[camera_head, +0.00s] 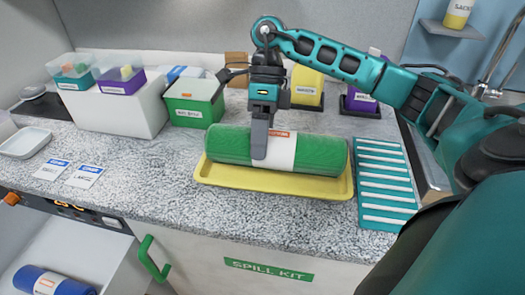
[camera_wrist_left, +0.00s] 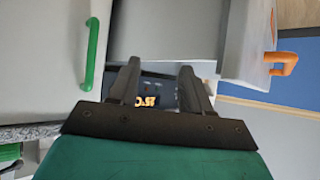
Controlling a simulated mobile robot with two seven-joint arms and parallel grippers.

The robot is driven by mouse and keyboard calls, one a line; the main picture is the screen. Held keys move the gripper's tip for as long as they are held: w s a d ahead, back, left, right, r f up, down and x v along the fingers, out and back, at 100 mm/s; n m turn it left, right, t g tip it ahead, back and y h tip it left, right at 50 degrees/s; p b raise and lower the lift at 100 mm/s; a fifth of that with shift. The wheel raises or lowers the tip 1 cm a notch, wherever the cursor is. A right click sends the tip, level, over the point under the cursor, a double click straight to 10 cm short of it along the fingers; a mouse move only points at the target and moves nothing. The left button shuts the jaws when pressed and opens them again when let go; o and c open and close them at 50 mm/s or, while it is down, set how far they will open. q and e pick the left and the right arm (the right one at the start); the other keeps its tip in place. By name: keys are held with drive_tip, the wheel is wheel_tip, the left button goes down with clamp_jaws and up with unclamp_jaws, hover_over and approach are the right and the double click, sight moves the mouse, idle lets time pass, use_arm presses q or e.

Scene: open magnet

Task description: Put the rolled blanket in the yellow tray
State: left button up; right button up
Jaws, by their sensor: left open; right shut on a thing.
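The rolled blanket (camera_head: 315,155) is a green roll with a white band. It lies lengthwise over the yellow tray (camera_head: 270,183) on the speckled counter, and appears to rest in it. My right gripper (camera_head: 261,150) reaches down from above and is shut on the blanket near its white band. The gripper hides part of the band. My left gripper (camera_wrist_left: 160,85) shows only in the left wrist view, open and with nothing between its fingers. It is in front of a dark panel with glowing digits, away from the tray.
A green box (camera_head: 192,112) stands behind left of the tray. A teal rack with white rods (camera_head: 385,185) lies close on the right. White cards (camera_head: 85,176) and a white dish (camera_head: 24,143) lie left. A blue roll (camera_head: 50,282) is in the open drawer below.

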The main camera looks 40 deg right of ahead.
wheel_tip(320, 180, down, 3)
drive_tip(key=shift+f, duration=0.15)
drive_tip(key=o, duration=1.2)
drive_tip(key=shift+c, duration=0.2)
drive_tip(key=p+v, duration=0.1)
drive_tip(key=v, duration=1.1)
